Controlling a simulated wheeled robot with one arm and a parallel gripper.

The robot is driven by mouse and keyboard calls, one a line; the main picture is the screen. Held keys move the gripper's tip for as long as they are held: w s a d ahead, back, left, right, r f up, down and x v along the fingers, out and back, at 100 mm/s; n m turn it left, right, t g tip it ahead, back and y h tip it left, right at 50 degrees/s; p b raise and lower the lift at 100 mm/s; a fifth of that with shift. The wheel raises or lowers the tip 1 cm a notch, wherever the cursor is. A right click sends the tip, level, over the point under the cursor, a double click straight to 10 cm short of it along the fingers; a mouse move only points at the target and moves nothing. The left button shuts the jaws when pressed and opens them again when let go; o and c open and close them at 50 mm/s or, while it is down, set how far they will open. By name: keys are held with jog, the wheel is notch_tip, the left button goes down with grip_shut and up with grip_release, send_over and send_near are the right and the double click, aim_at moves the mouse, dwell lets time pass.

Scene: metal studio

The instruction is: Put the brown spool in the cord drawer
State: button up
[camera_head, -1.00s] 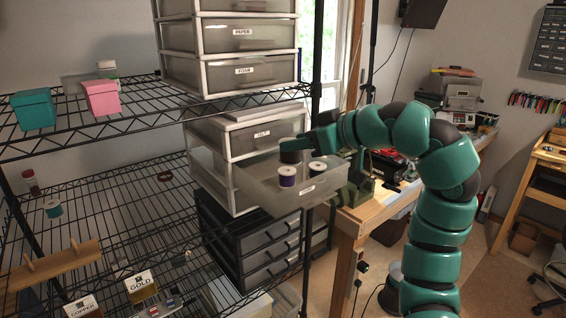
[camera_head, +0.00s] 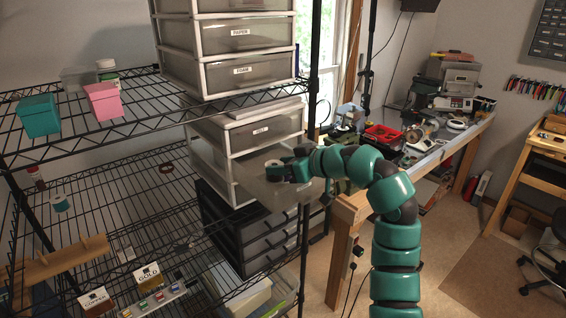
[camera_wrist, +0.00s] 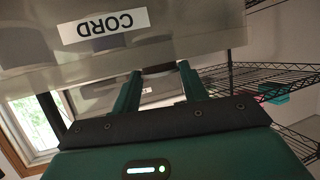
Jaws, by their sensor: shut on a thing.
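The cord drawer (camera_head: 255,188) is a clear grey drawer pulled out from the white drawer unit. Its front, with an upside-down CORD label (camera_wrist: 103,25), fills the top of the wrist view. My gripper (camera_head: 279,172) is at the open drawer, low over its interior. In the wrist view my gripper (camera_wrist: 160,78) has its two teal fingers reaching up past the drawer front, with a sliver of the brown spool (camera_wrist: 157,68) between their tips. Most of the spool is hidden. Dark, blurred shapes show through the drawer front.
Closed drawers stand above the open one, and a black drawer unit (camera_head: 262,240) stands below. A wire shelf at left holds a teal box (camera_head: 39,116) and a pink box (camera_head: 103,103). A cluttered workbench (camera_head: 425,160) is at right.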

jog(key=shift+f, duration=0.2)
jog(key=shift+f+b, duration=0.65)
jog(key=shift+b, duration=0.15)
jog(key=o, duration=1)
jog(key=shift+r, duration=0.15)
